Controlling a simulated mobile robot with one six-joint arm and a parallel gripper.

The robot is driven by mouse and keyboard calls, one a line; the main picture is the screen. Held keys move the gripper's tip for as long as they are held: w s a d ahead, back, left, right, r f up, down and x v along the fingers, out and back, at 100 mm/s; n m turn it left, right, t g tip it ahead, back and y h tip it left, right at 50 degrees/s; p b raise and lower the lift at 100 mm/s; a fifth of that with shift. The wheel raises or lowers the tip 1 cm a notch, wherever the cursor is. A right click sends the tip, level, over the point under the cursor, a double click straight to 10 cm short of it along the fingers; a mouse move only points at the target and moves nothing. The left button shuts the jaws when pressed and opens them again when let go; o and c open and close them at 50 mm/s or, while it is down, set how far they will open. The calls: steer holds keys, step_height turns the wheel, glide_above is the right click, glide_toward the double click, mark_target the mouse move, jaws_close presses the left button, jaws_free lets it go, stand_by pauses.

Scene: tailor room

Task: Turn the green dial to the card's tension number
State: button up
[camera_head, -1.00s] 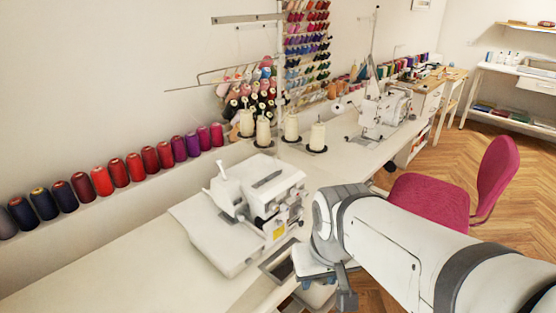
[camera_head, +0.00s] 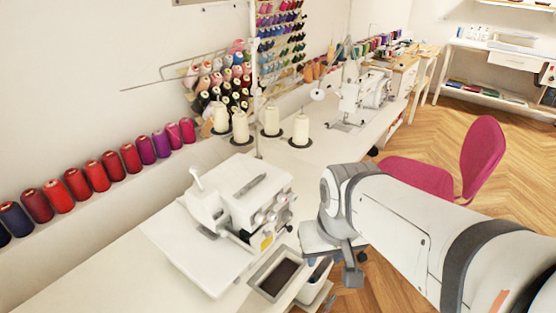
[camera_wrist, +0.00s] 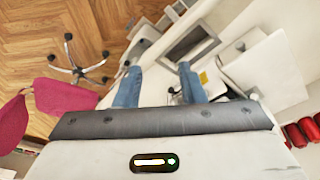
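A white overlocker machine (camera_head: 243,195) stands on the long table, with a row of small dials (camera_head: 271,213) on its right side. The dials look grey here, and I cannot pick out a green one. A small yellow patch (camera_head: 267,243) shows low on the machine; I cannot read any number on it. It may be the yellow spot (camera_wrist: 204,77) in the wrist view. My gripper (camera_head: 353,268) is to the right of the machine, apart from it. In the wrist view its two bluish fingers (camera_wrist: 159,70) stand wide apart with nothing between them.
A shallow tray with a dark inside (camera_head: 256,282) sits at the table edge, near my gripper. Cream thread cones (camera_head: 240,128) stand behind the machine. A pink chair (camera_head: 482,160) stands on the wooden floor to the right. A second sewing machine (camera_head: 360,95) is farther back.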

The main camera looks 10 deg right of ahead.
mark_target(296, 199)
steer(key=shift+o, duration=0.7)
steer(key=shift+d, duration=0.1)
steer(key=shift+s+f+m, duration=0.1)
steer(key=shift+f+m, duration=0.2)
steer(key=shift+f, duration=0.1)
steer(key=w+a+f+m+g+y+b, duration=0.1)
steer(key=w+a+f+m+y+b, duration=0.5)
steer(key=m+y, duration=0.35)
steer(key=w+d+f+m+t+y+b, duration=0.1)
steer(key=w+d+m+t+y+b, duration=0.2)
steer(key=w+d+m+t+b, duration=0.7)
steer(key=w+a+m+p, duration=0.1)
steer(key=w, duration=0.1)
steer(key=w+a+m+t+p, duration=0.1)
steer(key=w, duration=0.2)
steer(key=w+a+m, duration=0.1)
steer(key=w+m, duration=0.1)
steer(key=shift+w+a+p, duration=0.3)
steer(key=shift+a+p, duration=0.05)
steer(key=shift+p, duration=0.05)
steer(key=shift+c, duration=0.2)
steer(key=shift+f, duration=0.1)
jaws_close()
